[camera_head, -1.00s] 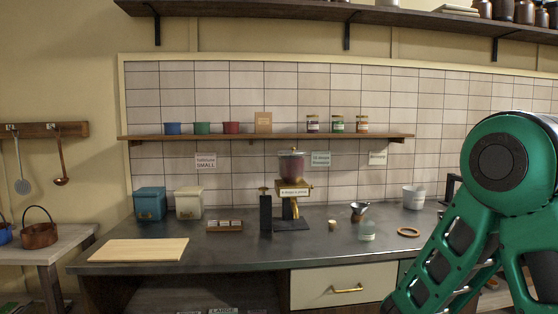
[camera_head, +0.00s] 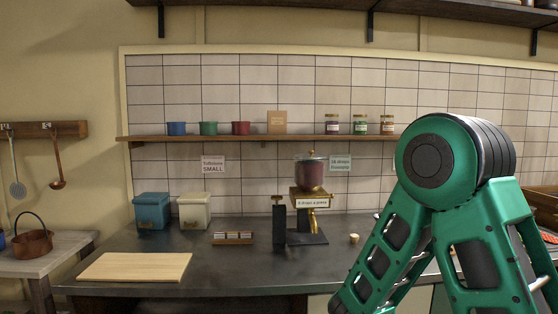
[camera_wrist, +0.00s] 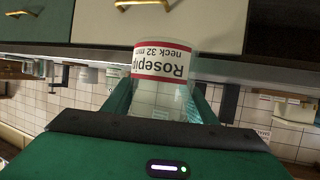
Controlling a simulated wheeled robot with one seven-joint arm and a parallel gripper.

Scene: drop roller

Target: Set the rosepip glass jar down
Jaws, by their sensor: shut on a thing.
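The rosepip glass jar (camera_wrist: 160,92) is clear, with a white, red-edged label reading "Rosepip" and "neck 32 m…". It fills the middle of the wrist view, and its label text appears upside down there, as does the room. My gripper (camera_wrist: 160,88) is shut on it, one green finger on each side. The jar appears in front of the counter's front edge; contact with any surface does not show. In the head view my arm covers the right side, and neither gripper nor jar can be seen.
The dark counter (camera_head: 230,263) holds a wooden board (camera_head: 135,266), blue box (camera_head: 151,210), cream box (camera_head: 194,210), small rack (camera_head: 233,238), dispenser (camera_head: 310,195) and cork (camera_head: 354,238). Drawers (camera_wrist: 160,18) front the counter.

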